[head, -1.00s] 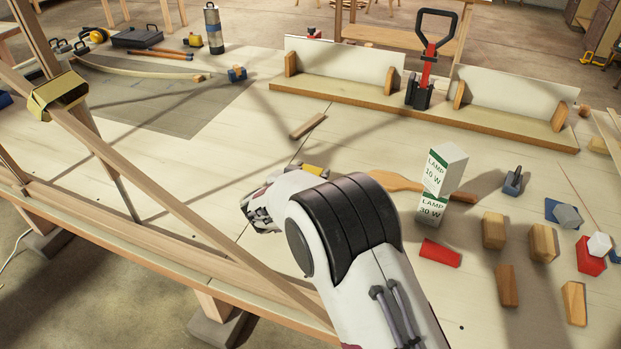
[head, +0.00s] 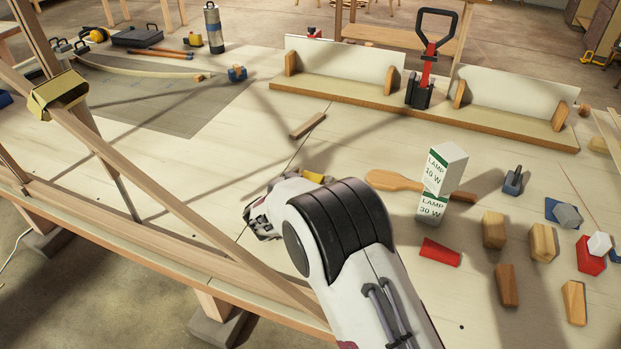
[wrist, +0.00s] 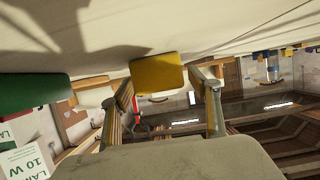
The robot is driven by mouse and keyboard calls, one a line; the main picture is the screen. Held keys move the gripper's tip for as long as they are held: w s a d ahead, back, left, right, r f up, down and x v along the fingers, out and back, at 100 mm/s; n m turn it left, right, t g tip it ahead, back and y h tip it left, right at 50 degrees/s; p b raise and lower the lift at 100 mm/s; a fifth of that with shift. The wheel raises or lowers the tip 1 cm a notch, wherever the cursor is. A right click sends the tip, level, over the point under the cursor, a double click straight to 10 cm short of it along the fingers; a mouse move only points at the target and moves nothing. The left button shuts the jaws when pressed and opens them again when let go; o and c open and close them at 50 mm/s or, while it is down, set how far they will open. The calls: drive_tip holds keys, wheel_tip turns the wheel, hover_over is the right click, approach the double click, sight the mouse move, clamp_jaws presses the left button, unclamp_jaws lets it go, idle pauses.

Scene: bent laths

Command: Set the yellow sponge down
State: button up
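The yellow sponge (wrist: 157,73) is between the two fingers of my gripper (wrist: 166,88) in the wrist view, with its far end past the fingertips. My gripper is closed around it; a thin gap seems to show on the right side. In the head view, a small part of the sponge (head: 315,177) shows just beyond my wrist, low over the workbench (head: 215,180). My arm hides most of my gripper there. I cannot tell whether the sponge touches the bench top.
Two stacked lamp boxes (head: 443,170) stand to the right, beside a wooden paddle-shaped tool (head: 395,181). A red block (head: 440,252) and several wooden blocks lie further right. A small wooden strip (head: 307,126) lies beyond. The bench is clear left of my gripper.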

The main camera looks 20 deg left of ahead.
sight(311, 176)
drive_tip(key=shift+s+r, duration=0.1)
drive_tip(key=shift+r, duration=0.1)
drive_tip(key=shift+s+r, duration=0.25)
drive_tip(key=shift+s, duration=0.25)
drive_tip(key=v, duration=0.4)
drive_tip(key=shift+r, duration=0.15)
wheel_tip(311, 176, up, 7)
drive_tip(key=shift+w, duration=0.15)
idle(0.6)
